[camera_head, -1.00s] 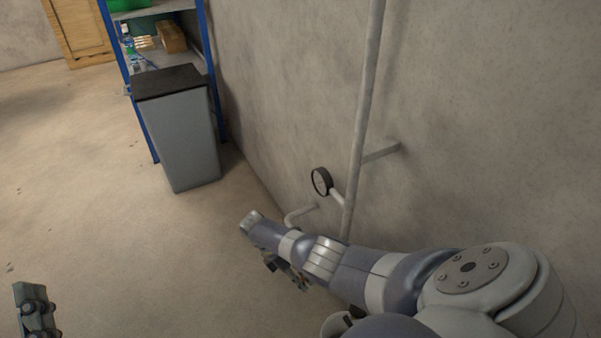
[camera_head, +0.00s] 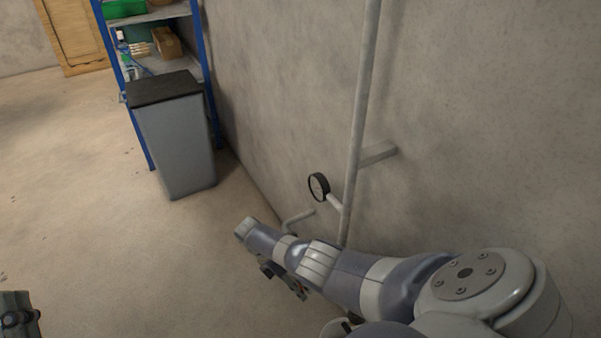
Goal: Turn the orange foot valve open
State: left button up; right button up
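No orange foot valve shows; my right arm covers the lower end of the pipe. My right arm reaches in from the right, in front of the pipe's foot. My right gripper (camera_head: 284,279) is mostly hidden under its own wrist, low and left of the pipe; its fingers cannot be made out. Part of my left gripper (camera_head: 18,318) shows at the bottom left corner, over the floor and far from the pipe; its opening is cut off.
A grey bin with a dark lid (camera_head: 174,140) stands by the wall, in front of a blue-framed shelf (camera_head: 203,60) holding boxes and bottles. A short pipe bracket (camera_head: 378,156) joins the pipe to the wall (camera_head: 480,130). The floor (camera_head: 90,220) at left is clear.

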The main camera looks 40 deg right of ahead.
dwell(0.3)
jog(key=v, duration=1.2)
dwell(0.8)
